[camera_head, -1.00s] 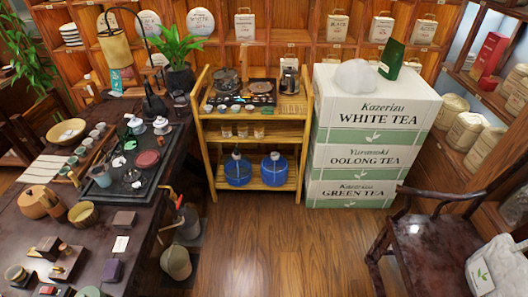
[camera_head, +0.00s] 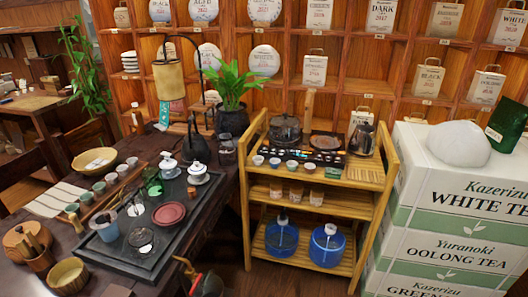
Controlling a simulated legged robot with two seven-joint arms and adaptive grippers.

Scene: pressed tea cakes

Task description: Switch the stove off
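A wooden cart (camera_head: 340,200) stands in the middle of the view. On its top shelf are a dark lidded pot (camera_head: 286,130) at the left and a flat black unit with a round dark top (camera_head: 327,143), which looks like the stove. A metal and glass kettle (camera_head: 362,139) stands to its right. Small cups (camera_head: 275,163) line the front of the shelf. A switch or knob on the stove is too small to make out, and I cannot tell whether it is on.
A dark tea table (camera_head: 215,180) with a tray, cups and bowls stands at the left. Stacked white tea boxes (camera_head: 440,205) stand close to the cart's right. Blue-based water jugs (camera_head: 328,245) fill the lower shelf. Shelves line the back wall.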

